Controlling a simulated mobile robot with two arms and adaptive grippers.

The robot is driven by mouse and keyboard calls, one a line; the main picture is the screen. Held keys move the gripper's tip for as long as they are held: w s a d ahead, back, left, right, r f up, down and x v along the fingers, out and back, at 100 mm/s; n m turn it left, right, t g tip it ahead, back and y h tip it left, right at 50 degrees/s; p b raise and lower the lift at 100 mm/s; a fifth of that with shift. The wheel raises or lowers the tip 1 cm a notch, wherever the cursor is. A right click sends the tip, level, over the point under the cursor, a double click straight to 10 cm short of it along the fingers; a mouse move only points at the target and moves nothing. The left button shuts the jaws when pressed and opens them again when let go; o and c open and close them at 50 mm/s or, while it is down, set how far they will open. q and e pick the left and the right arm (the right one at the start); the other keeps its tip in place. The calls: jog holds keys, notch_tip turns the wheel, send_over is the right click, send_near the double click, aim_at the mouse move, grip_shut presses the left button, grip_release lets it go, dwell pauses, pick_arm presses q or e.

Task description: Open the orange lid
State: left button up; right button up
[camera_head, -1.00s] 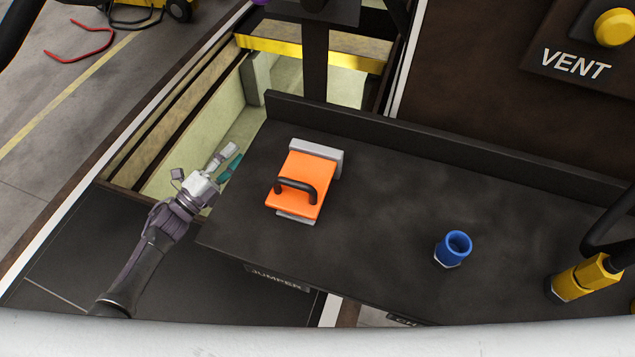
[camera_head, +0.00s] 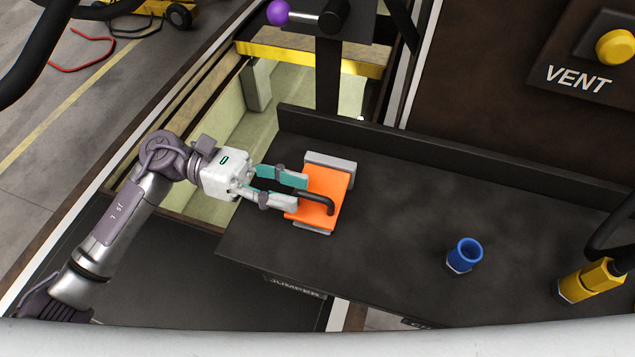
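The orange lid (camera_head: 328,186) lies closed on a grey base on the dark bench, left of the bench's middle. It has a black bar handle (camera_head: 318,198) on top. My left gripper (camera_head: 301,193) reaches in from the left, its two teal-padded fingers apart. The fingertips are over the lid's left edge, at the left end of the handle. I cannot tell whether they touch the handle. My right gripper is not in view.
A blue socket (camera_head: 464,255) stands on the bench (camera_head: 400,225) to the right, with a yellow hose coupling (camera_head: 590,280) beyond it. A raised wall (camera_head: 450,160) runs along the bench's back. A yellow VENT button (camera_head: 615,47) is on the panel at upper right. A purple knob (camera_head: 278,12) is at the top.

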aim_at(317, 196)
pick_arm(q)
jog(key=p+x, duration=0.1)
jog(key=x, duration=0.3)
jog(key=shift+r, duration=0.15)
jog(key=shift+s+d+p, duration=0.15)
jog(key=shift+d+p, duration=0.15)
jog(key=shift+d, duration=0.1)
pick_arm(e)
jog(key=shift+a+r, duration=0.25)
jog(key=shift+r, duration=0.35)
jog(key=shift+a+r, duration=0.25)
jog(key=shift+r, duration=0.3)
pick_arm(q)
grip_shut()
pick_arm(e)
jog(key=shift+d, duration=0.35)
